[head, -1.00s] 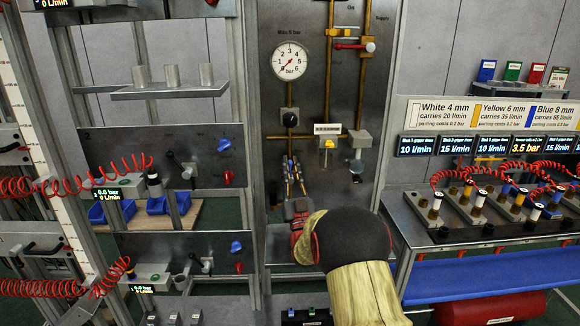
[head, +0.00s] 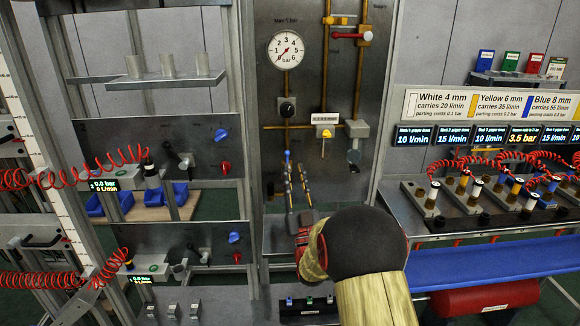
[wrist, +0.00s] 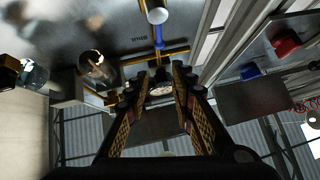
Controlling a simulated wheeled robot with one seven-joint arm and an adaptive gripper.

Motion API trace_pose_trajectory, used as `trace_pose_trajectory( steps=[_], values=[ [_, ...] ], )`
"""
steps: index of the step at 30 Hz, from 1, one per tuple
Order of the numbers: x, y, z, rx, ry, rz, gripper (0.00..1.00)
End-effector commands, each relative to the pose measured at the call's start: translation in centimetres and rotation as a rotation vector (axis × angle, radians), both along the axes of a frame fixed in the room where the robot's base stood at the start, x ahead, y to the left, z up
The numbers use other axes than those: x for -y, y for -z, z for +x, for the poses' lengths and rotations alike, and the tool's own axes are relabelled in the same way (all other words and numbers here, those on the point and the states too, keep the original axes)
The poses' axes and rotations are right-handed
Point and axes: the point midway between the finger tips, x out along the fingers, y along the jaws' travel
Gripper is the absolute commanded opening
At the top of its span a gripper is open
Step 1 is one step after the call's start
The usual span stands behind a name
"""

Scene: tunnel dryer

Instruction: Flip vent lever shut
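A small blue lever (head: 287,156) sits on the grey panel below the black knob. Contact is not visible.
The pressure gauge (head: 286,49) and black knob (head: 288,107) are above. A red handle (head: 350,36) is at upper right, and a grey valve fitting (head: 354,156) is to the right. The coupling bench (head: 440,228) stands right. Racks with red coiled hoses stand left.

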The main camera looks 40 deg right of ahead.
Motion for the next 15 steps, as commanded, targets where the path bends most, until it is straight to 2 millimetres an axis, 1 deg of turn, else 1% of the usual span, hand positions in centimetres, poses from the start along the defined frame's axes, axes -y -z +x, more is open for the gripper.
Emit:
trace_pose_trajectory(
  steps=[1, 6, 10, 15],
  values=[
    [-0.4, -0.1, -1.0, 0.001, 0.001, -0.001, 0.25],
    [-1.5, -0.1, -3.5, 0.001, 0.001, -0.001, 0.25],
    [-2.0, -0.1, -4.7, 0.001, 0.0, 0.0, 0.25],
    [-2.3, 0.0, -5.3, 0.0, 0.0, 0.0, 0.25]
  ],
)
